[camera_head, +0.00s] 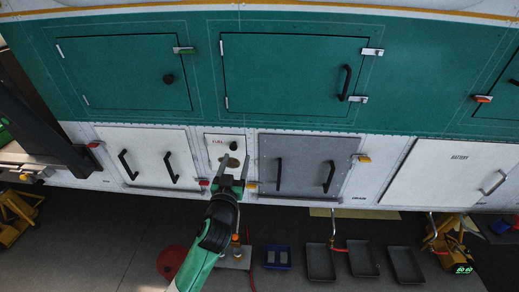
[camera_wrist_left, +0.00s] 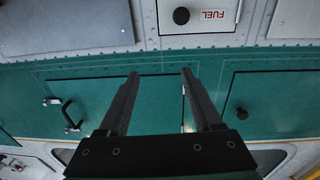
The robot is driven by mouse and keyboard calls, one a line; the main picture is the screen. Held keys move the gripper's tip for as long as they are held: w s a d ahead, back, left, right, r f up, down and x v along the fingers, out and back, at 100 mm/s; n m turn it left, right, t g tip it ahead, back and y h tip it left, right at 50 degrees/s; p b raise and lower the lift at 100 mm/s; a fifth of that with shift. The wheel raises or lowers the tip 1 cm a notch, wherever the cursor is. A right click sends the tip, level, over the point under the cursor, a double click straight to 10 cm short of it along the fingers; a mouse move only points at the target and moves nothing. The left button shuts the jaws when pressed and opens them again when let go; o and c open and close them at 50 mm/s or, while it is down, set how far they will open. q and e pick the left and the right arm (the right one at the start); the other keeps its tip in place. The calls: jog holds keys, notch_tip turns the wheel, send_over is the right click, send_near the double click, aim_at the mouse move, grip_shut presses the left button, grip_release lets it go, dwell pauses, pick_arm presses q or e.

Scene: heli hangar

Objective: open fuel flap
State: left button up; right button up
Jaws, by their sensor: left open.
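The fuel flap (camera_head: 213,142) is a small white panel with a red FUEL label and a black round knob (camera_head: 234,146). It looks shut, flush with the white lower hull. The flap also shows upside down at the top of the left wrist view (camera_wrist_left: 209,27), with its knob (camera_wrist_left: 181,16). My left gripper (camera_head: 236,157) is open and empty, its fingers pointing up at the lower part of the flap in the head view. In the wrist view, the fingers (camera_wrist_left: 161,73) appear against the green hull, apart from the knob. My right gripper is not in view.
A grey panel with two black handles (camera_head: 294,164) lies right of the flap, and a white two-handled panel (camera_head: 150,160) lies left. Green doors (camera_head: 290,75) are above. Dark trays (camera_head: 320,264), a blue bin (camera_head: 277,257) and yellow stands (camera_head: 452,240) are on the floor.

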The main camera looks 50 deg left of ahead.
pick_arm(q)
jog(key=g+b, duration=0.1)
jog(key=b, duration=0.1)
send_near(233, 148)
jog(key=v, duration=0.4)
jog(key=b+x, duration=0.1)
jog(key=x, duration=1.1)
jog(key=shift+w+a, duration=0.1)
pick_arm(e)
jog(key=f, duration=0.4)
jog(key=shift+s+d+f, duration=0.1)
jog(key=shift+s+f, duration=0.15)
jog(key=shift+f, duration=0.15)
pick_arm(q)
jog(key=shift+c, duration=0.2)
grip_shut()
